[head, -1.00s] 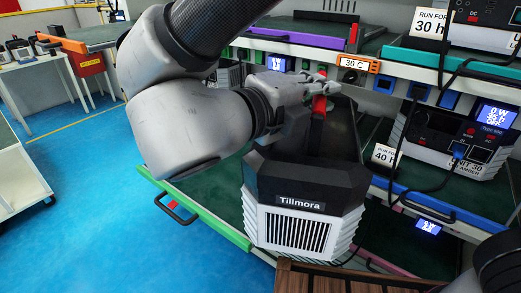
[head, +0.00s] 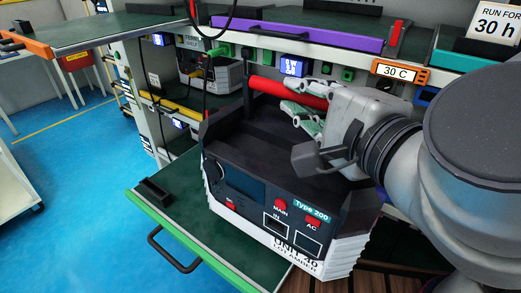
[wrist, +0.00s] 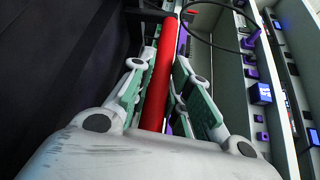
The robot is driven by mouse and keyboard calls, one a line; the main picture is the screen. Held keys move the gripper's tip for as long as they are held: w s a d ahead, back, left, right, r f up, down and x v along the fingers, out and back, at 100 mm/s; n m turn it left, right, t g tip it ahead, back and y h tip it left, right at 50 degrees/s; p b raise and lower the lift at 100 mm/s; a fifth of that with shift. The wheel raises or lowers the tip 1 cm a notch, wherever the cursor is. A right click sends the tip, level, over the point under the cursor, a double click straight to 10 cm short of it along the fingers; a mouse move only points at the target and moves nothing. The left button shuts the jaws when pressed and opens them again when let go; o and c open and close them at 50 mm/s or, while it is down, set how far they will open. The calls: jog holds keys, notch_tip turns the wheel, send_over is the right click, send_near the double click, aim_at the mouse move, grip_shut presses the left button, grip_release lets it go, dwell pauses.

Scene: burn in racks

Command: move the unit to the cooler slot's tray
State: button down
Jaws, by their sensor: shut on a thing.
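The unit (head: 265,195) is a black and white box with a small screen, red buttons and a "Type 200" label; its lot label reads "AMBER". My gripper (head: 305,108) is shut on its red handle (head: 288,92), which also runs between the green-padded fingers (wrist: 160,85) in the wrist view. The unit is in front of the rack, overlapping the pulled-out green-edged tray (head: 165,215) in the head view. Its underside is hidden, so I cannot tell whether it touches the tray. An orange display on the rack reads 30 C (head: 394,71).
A purple-edged tray (head: 310,35) is above, with a "30 h" card (head: 495,25) at upper right. Another unit (head: 212,75) sits in a bay behind, near a dark cable. An orange-edged tray (head: 80,35) juts out at upper left. Blue floor (head: 60,210) is clear at left.

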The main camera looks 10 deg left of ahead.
jog(key=f+x, duration=0.1)
jog(key=x, duration=1.7)
jog(key=shift+f, duration=0.15)
jog(key=c, duration=1.3)
grip_release()
jog(key=shift+f, duration=0.15)
jog(key=shift+c, duration=0.2)
jog(key=shift+s, duration=0.1)
jog(key=v, duration=1.2)
